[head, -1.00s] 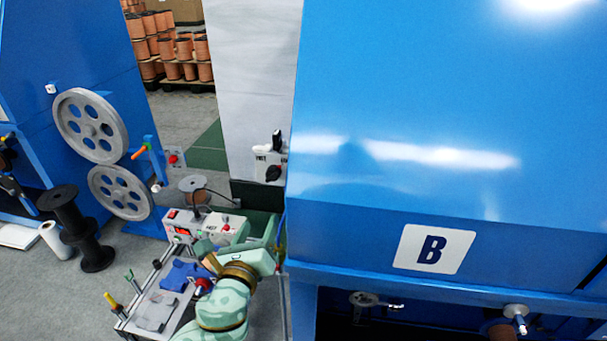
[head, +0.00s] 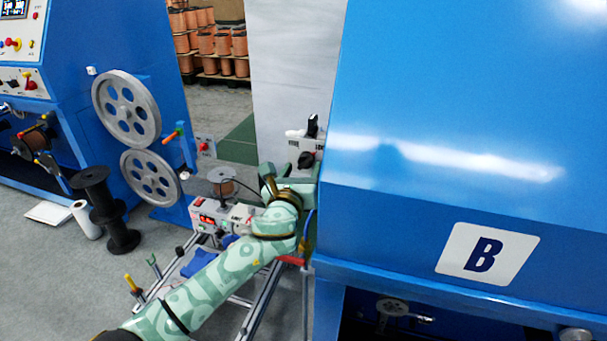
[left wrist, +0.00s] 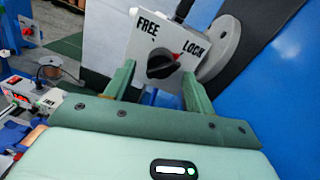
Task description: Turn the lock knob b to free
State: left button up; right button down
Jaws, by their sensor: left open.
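The lock knob (left wrist: 163,64) is a round black knob on a white plate (left wrist: 150,38) marked FREE at left and LOCK at right. Its red mark points up and right, toward LOCK. In the head view the knob (head: 306,160) shows beside the left edge of the blue cabinet. My left gripper (left wrist: 160,72) is open, with one green finger on each side of the knob's lower part in the picture. I cannot tell whether the fingers touch it. In the head view my left gripper (head: 292,180) is just below the knob. My right gripper is out of view.
The big blue cabinet marked B (head: 400,150) stands close at the right. A cart with a control box (head: 215,217) is under my left arm. Grey pulley wheels (head: 127,108) and black spools (head: 103,205) stand at the left. A black handle (head: 312,124) rises above the knob.

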pick_arm(q)
jog(key=shift+x, duration=0.85)
jog(key=shift+w, duration=0.1)
jog(key=c, duration=1)
jog(key=shift+o, duration=0.2)
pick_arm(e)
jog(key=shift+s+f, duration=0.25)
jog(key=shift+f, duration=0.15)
